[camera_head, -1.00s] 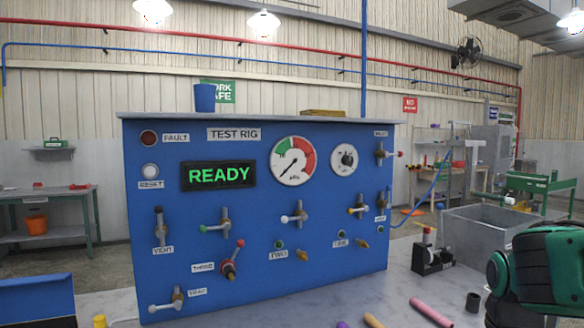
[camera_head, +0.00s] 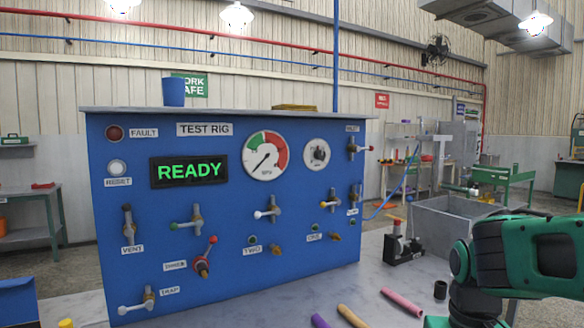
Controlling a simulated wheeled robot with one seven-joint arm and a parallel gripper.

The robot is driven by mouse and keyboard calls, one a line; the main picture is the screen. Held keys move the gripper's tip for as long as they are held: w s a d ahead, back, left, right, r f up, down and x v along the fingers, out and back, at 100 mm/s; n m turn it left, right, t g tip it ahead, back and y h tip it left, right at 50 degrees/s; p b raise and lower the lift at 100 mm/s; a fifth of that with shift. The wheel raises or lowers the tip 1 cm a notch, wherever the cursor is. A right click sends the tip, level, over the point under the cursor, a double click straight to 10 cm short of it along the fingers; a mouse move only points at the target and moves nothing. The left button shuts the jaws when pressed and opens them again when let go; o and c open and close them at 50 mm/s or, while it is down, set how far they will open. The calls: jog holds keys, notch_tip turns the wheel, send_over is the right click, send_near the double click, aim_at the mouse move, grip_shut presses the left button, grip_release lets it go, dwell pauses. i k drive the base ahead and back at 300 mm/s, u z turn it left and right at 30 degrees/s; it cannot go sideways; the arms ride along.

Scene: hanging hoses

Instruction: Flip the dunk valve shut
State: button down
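The blue test rig panel (camera_head: 230,250) carries several lever valves, and I cannot read the word dunk on any label. At its right edge a valve with a small lever (camera_head: 355,195) has a small label I cannot read. A black block with a red-topped grey fitting (camera_head: 404,243) stands on the bench beside an open grey metal tank (camera_head: 445,216). My green and black arm shows at the lower right, but my gripper is out of the picture.
The grey bench top (camera_head: 290,300) holds a purple tube (camera_head: 319,321), a tan tube (camera_head: 352,315), a pink tube (camera_head: 401,302) and a small black cup (camera_head: 440,289). A blue hose (camera_head: 388,198) hangs right of the panel. Bench between panel and tubes is clear.

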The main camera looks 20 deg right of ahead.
aim_at(359, 198)
jog(key=k, duration=1.35)
jog(key=u, duration=0.35)
jog(key=i, duration=1.85)
jog(key=z, duration=0.2)
